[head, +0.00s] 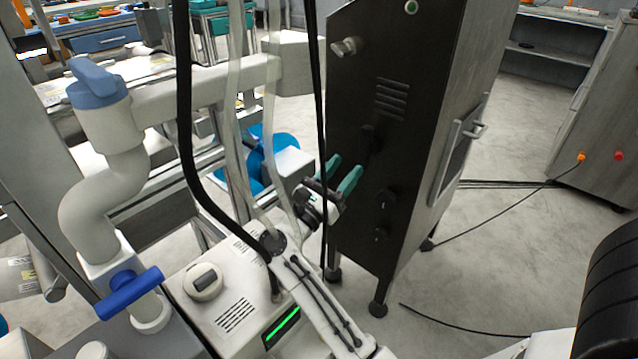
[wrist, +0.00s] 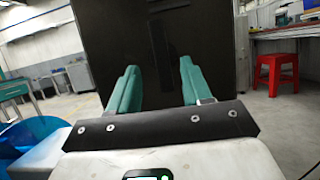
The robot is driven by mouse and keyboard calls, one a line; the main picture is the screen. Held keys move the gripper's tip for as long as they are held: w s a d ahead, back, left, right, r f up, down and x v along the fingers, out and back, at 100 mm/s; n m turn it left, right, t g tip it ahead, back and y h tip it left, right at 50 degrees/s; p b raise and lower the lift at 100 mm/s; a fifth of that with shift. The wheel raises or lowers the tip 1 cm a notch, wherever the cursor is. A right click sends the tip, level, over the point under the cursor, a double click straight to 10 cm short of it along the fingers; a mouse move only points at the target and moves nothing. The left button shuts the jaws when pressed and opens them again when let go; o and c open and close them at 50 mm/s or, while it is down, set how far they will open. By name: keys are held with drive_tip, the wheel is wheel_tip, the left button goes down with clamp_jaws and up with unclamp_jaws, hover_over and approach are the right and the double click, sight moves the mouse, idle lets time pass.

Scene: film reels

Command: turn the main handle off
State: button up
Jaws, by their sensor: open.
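A tall dark cabinet (head: 405,120) stands in front of me in the head view, and its dark face (wrist: 160,40) fills the middle of the wrist view. A black handle-like part (head: 369,138) sits on that face, just beyond my gripper; I cannot be sure it is the main handle. My gripper (head: 343,174) has teal fingers pointing at the cabinet. In the wrist view my gripper (wrist: 160,82) is open, its fingers wide apart with nothing between them. Whether the fingertips touch the cabinet is unclear.
A metal knob (head: 346,46) juts from the cabinet's upper face. Blue round shapes (head: 272,148) lie behind my gripper. Cables (head: 470,228) run over the floor at right. A red stool (wrist: 277,72) stands at right in the wrist view.

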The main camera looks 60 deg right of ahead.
drive_tip(key=w+a, duration=0.2)
drive_tip(key=a, duration=0.6)
drive_tip(key=shift+p, duration=0.45)
